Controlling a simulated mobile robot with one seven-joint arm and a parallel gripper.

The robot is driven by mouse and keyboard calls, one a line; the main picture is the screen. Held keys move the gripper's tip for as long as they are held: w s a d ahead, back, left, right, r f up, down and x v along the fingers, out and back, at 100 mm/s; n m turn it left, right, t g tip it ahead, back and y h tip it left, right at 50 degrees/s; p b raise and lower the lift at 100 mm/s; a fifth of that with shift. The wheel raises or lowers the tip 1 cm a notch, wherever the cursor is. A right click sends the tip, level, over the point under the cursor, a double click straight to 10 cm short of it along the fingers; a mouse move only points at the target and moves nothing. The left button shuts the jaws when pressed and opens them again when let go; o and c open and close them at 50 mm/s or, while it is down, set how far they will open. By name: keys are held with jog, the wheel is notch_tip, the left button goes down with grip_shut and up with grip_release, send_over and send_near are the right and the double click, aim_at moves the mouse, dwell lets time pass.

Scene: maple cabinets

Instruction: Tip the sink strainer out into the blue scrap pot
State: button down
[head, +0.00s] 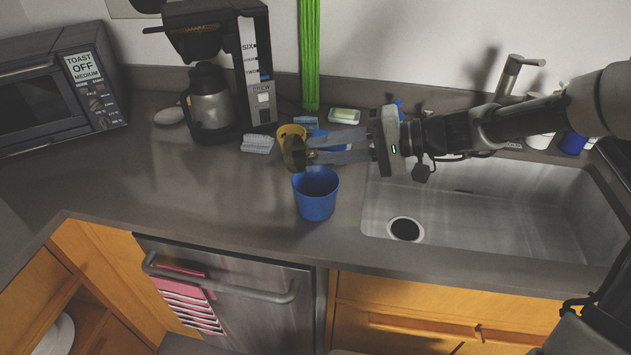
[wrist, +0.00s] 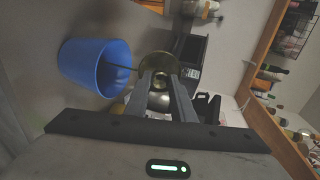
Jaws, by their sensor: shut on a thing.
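The blue scrap pot (head: 316,203) stands upright on the counter left of the sink. It also shows at the left of the wrist view (wrist: 82,72). My gripper (head: 309,150) is shut on the sink strainer (head: 293,153), a small brass-coloured cup. In the wrist view the strainer (wrist: 158,62) sits between the fingertips and looks turned on its side. In the head view it appears above and just behind the pot's rim, slightly left. I cannot tell what is inside the strainer, and the pot's bottom is hidden.
A yellow cup (head: 286,130) and a blue item (head: 330,139) sit behind the gripper. A coffee maker (head: 215,60) and toaster oven (head: 60,90) stand left. The sink (head: 480,215) with its open drain (head: 405,229) lies right. The counter (head: 190,190) left of the pot is clear.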

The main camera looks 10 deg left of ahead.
jog(key=shift+d+f+y+b, duration=0.3)
jog(key=shift+d+y+b, duration=0.4)
jog(key=shift+d+b, duration=0.2)
jog(key=shift+d+f+y+b, duration=0.35)
jog(key=shift+f+y+b, duration=0.2)
jog(key=shift+y+b, duration=0.7)
jog(key=shift+d+f+y+b, duration=0.4)
jog(key=shift+y+b, duration=0.45)
jog(key=shift+b, duration=0.7)
dwell(0.8)
